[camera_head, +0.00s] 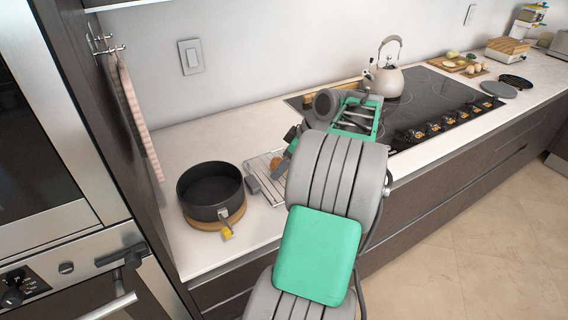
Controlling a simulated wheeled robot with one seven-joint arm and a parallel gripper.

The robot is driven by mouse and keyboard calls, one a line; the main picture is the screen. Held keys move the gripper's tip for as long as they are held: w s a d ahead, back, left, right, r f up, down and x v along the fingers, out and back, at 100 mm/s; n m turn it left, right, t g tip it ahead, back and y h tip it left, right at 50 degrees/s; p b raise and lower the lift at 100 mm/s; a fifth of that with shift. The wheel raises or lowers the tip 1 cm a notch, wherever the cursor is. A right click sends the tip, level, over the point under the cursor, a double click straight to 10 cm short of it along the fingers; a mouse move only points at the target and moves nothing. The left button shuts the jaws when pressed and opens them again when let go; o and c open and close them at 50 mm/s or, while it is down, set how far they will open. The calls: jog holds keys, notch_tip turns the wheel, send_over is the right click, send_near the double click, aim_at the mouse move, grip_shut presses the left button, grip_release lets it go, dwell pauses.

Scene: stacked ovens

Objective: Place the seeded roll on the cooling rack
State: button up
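A small brown piece that looks like the seeded roll (275,163) shows at the cooling rack, beside my gripper. The wire cooling rack (258,163) lies on the white counter, right of the black pan. My arm covers its right side. My gripper (268,180) is low over the rack, with grey finger parts close to the brown piece. I cannot tell whether the fingers touch the roll, or whether the roll rests on the wires.
A black pan (210,188) stands on a round wooden board (205,226) to the left. Behind my arm are a black hob (432,92) and a kettle (388,80). Towels (138,118) hang on the cabinet side. The counter behind the pan is clear.

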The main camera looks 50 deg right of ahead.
jog(key=shift+o, duration=0.6)
jog(key=shift+r, duration=0.1)
jog(key=shift+r, duration=0.25)
jog(key=p+v, duration=0.3)
jog(key=v, duration=0.8)
jog(key=shift+s+r, duration=0.25)
